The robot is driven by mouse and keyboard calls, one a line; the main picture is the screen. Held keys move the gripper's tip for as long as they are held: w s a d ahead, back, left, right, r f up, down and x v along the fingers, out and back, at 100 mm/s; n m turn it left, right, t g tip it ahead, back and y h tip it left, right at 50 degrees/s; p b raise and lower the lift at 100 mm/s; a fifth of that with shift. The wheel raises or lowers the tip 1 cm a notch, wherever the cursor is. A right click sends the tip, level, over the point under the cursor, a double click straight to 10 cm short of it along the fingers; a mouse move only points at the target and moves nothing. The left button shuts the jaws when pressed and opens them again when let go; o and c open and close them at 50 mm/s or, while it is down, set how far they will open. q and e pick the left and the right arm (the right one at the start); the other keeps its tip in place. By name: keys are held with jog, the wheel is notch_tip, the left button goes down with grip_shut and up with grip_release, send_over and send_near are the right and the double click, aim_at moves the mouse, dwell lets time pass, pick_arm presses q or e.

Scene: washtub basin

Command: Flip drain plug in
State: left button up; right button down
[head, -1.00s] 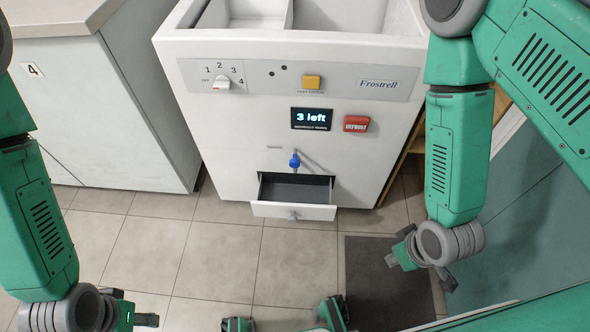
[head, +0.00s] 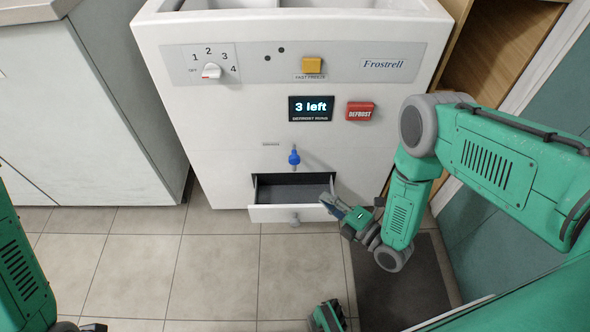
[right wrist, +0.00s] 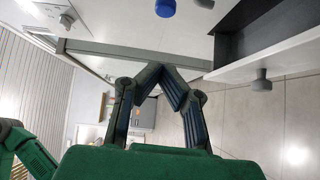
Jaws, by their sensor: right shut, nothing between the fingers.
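The blue knob-like drain plug (head: 294,157) is on the white freezer's (head: 225,170) front, just above an open drawer (head: 275,214). A short, light grey piece shows beside it. In the right wrist view the blue plug (right wrist: 165,8) is cut by the top edge. My right gripper (head: 328,203) is by the drawer's right front corner, below and right of the plug and apart from it. In the right wrist view its fingertips (right wrist: 170,70) meet, with nothing between them. My left gripper (head: 94,327) barely shows at the bottom left edge; its jaws are hidden.
The open drawer juts out below the plug, with a round knob (head: 294,219) on its front. A red defrost button (head: 360,111) and a display (head: 311,108) reading "3 left" are above. A dark mat (head: 405,285) lies right. A grey cabinet (head: 90,100) stands left; tiled floor is clear between.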

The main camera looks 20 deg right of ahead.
jog(key=shift+a, duration=0.1)
jog(key=b, duration=0.4)
send_near(290, 162)
jog(key=w+a, duration=0.3)
jog(key=a, duration=0.1)
jog(key=w, duration=0.1)
jog(key=w+b, duration=0.1)
jog(key=w, duration=0.1)
jog(key=shift+d+f, duration=0.15)
jog(key=shift+d, duration=0.2)
